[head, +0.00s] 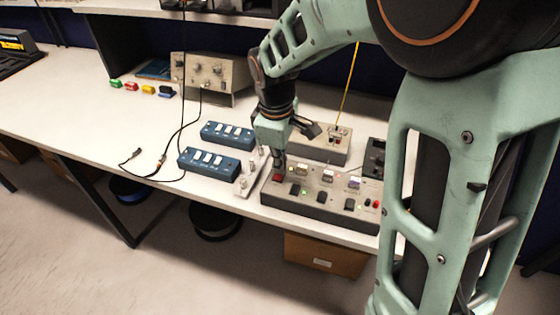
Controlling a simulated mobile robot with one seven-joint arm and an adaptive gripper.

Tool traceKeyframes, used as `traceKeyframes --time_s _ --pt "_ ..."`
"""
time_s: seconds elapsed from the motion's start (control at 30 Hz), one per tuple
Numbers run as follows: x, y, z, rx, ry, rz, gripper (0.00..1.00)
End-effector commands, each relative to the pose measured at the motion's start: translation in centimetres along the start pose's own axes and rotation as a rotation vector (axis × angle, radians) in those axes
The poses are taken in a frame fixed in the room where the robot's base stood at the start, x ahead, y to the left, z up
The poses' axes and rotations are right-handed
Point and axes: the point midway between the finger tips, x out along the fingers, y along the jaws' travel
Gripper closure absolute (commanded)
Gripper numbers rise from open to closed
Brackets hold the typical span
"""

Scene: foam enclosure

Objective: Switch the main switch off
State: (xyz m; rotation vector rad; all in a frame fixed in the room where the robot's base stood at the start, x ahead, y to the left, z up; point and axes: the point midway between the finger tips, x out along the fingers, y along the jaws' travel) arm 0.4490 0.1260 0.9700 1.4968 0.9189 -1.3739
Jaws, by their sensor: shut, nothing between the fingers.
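A grey control box (310,205) stands at the front edge of the bench. Its top carries several dark switches, lit indicators and a red switch (278,178) at the left end. No readable label tells which one is the main switch. My gripper (279,165) is shut and empty. It points down over the box's left end, with its tips right by the red switch. I cannot tell whether they touch it, and the switch's position is too small to read.
Two blue switch boxes (208,165) and a narrow pale strip with knobs (252,174) lie left of the control box. Behind it is a grey box with a toggle (320,146) and a yellow cable. A black cable (183,125) hangs across the bench. The bench's left is mostly clear.

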Motion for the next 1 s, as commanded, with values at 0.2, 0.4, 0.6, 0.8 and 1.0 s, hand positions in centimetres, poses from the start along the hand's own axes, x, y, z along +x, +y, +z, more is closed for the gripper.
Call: traceKeyframes --time_s 0.2,0.4,0.6,0.8,1.0 --pt "0.8 0.3 0.1 0.001 -0.002 -0.008 1.0" --pt "0.8 0.2 0.1 0.0 -0.002 -0.008 1.0" --pt "0.6 -0.4 0.1 0.0 -0.002 -0.009 1.0" --pt "0.4 -1.3 0.1 -0.001 -0.002 -0.01 1.0" --pt "0.3 -1.4 0.0 -0.001 -0.002 -0.008 1.0"
